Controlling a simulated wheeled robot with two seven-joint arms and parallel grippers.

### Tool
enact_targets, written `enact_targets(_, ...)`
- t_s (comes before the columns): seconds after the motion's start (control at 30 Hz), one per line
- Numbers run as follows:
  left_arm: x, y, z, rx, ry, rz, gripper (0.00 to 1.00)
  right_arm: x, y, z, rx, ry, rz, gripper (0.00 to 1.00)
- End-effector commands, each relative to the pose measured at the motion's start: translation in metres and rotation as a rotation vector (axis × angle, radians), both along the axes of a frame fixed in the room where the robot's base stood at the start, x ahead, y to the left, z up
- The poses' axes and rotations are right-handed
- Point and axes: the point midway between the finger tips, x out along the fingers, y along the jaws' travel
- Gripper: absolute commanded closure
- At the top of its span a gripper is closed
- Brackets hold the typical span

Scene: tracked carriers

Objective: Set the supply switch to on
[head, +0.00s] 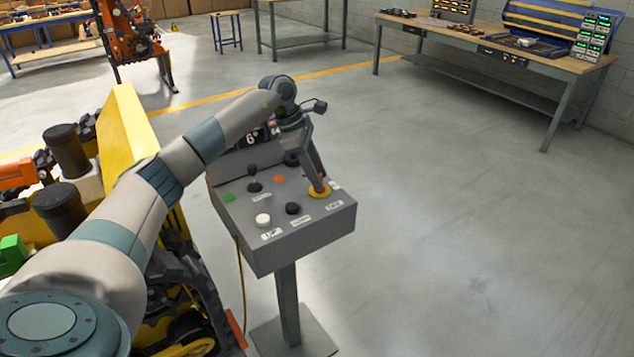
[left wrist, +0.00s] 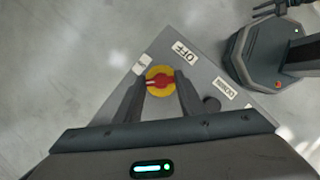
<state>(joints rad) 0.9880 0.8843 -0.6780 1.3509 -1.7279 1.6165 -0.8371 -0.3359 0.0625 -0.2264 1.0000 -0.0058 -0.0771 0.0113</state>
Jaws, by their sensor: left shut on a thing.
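The supply switch (left wrist: 158,82) is a red handle on a yellow round plate at the right front corner of a grey control box (head: 290,240). In the head view its yellow plate (head: 319,194) shows just under my gripper. My left gripper (head: 320,184) reaches down to it from above. In the left wrist view the two dark fingers (left wrist: 155,88) stand on either side of the red handle, shut on it. An OFF label (left wrist: 183,49) lies beside the yellow plate; another label on its other side is too small to read.
The box stands on a post (head: 288,305) and carries a white button (head: 263,220), a black button (head: 292,208) and small levers. A yellow tracked machine (head: 128,130) stands close on the left. The floor to the right is clear up to a workbench (head: 500,45).

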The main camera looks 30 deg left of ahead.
Motion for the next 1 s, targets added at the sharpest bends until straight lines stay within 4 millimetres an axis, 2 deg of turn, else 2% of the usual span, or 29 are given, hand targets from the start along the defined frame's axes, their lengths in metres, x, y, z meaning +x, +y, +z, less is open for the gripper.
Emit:
enact_targets(0.1, 0.002, 0.001, -0.001, 0.000, -0.003, -0.108, 0.86, 0.027, 0.012, 0.010, 0.024, -0.074, 0.001, 0.69)
enact_targets(0.2, 0.003, 0.001, -0.001, 0.000, -0.003, -0.203, 0.86, 0.043, 0.019, 0.019, 0.040, -0.120, 0.000, 0.69)
enact_targets(0.4, 0.005, 0.001, 0.000, 0.000, -0.003, -0.393, 0.86, 0.033, 0.006, 0.004, 0.010, -0.032, -0.010, 0.69)
enact_targets(0.7, 0.006, 0.000, 0.001, 0.001, -0.003, -0.654, 0.86, 0.025, -0.006, -0.007, -0.016, 0.049, -0.020, 0.69)
enact_targets(1.0, 0.007, 0.000, 0.001, 0.001, -0.004, -0.805, 0.86, 0.020, -0.012, -0.011, -0.027, 0.089, -0.025, 0.69)
